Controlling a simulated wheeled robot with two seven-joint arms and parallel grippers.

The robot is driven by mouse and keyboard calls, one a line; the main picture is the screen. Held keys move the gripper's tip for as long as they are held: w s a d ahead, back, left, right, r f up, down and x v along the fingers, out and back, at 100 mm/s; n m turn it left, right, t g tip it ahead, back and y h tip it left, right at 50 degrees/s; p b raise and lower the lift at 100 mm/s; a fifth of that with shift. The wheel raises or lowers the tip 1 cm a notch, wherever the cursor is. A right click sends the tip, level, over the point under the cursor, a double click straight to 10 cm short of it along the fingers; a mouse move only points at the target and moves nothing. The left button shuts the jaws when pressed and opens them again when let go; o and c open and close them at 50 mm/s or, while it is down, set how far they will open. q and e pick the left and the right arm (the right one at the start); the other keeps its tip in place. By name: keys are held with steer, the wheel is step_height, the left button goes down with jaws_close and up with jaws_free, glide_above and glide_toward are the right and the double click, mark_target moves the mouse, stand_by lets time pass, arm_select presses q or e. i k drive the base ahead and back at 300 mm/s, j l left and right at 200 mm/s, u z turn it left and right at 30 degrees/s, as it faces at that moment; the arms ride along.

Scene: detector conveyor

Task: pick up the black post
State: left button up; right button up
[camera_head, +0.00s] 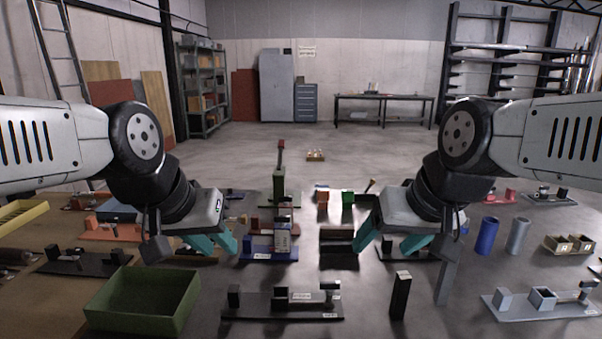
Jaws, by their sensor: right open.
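The black post (400,296) stands upright on the grey surface at the front, right of centre, with a lighter top. My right gripper (385,246) is above and behind it, with its two teal fingers apart and nothing between them. The post is clear of the fingers. My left gripper (224,250) is further left, behind the green tray. Its two teal fingers show close together at an angle, and how far they are apart is unclear. I see nothing held in it.
A dark grey post (446,282) stands just right of the black post. A black fixture plate (258,309) lies to its left and a light grey one (505,309) to its right. A green tray (112,318) is at the front left. Blue (487,237) and grey (518,236) cylinders stand at right.

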mark_target(403, 281)
steer(key=i+l, duration=0.1)
steer(key=l, duration=0.4)
steer(key=i+l, duration=0.1)
steer(key=l, duration=0.45)
steer(key=i+l, duration=0.1)
steer(key=l, duration=0.4)
